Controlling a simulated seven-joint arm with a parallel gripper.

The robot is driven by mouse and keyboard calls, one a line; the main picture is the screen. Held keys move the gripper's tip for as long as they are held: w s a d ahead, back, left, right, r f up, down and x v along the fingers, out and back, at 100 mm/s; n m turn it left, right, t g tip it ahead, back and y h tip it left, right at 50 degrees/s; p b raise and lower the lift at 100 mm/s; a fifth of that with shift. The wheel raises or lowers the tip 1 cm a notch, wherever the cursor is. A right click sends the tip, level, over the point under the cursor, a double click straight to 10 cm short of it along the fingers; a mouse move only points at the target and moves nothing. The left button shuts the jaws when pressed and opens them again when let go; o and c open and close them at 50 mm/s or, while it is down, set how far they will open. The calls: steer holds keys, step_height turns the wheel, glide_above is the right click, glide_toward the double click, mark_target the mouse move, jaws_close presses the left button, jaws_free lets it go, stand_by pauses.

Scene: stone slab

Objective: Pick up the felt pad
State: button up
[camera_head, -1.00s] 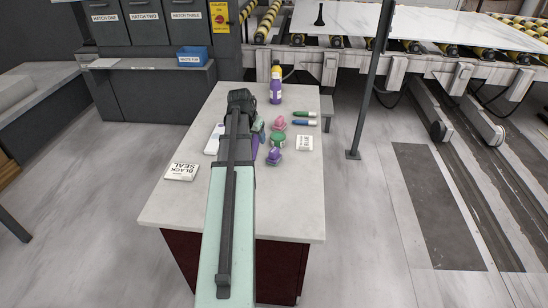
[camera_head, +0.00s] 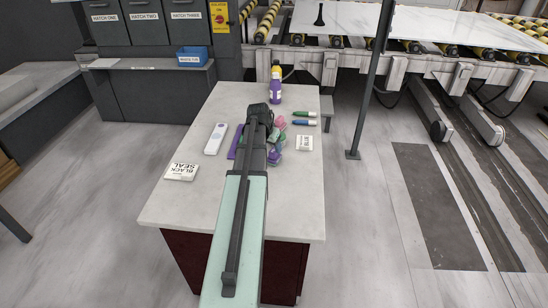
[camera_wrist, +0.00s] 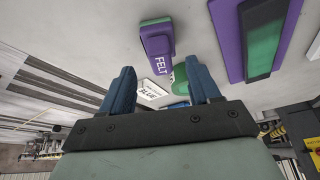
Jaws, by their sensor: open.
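The felt pad (camera_wrist: 158,48) shows in the wrist view as a small block with a purple handle marked FELT and a green part at its far end. It lies on the pale slab-topped table, beyond my fingertips and roughly in line with the gap between them. My gripper (camera_wrist: 163,82) has its two blue fingers apart, with nothing held between them. In the head view my arm covers the gripper, and I cannot clearly pick out the felt pad among the small items beside it.
A longer purple and green block (camera_wrist: 250,40) lies to the right in the wrist view. A white box (camera_head: 304,143), two markers (camera_head: 304,118), a purple bottle (camera_head: 276,92), a white device (camera_head: 215,138) and a BLACK SEAL box (camera_head: 181,172) stand around. The table's front (camera_head: 200,212) is clear.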

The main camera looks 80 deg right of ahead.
mark_target(274, 150)
steer(key=shift+d+x, duration=0.2)
steer(key=shift+x, duration=0.85)
steer(key=shift+d+x, duration=0.25)
steer(key=shift+x, duration=0.8)
steer(key=shift+s+d+f, duration=0.2)
steer(key=shift+s+f, duration=0.05)
steer(key=shift+f, duration=0.2)
steer(key=shift+c, duration=0.2)
steer(key=c, duration=0.9)
steer(key=shift+c, duration=0.2)
steer(key=shift+r, duration=0.15)
step_height(274, 150, up, 10)
steer(key=shift+f, duration=0.15)
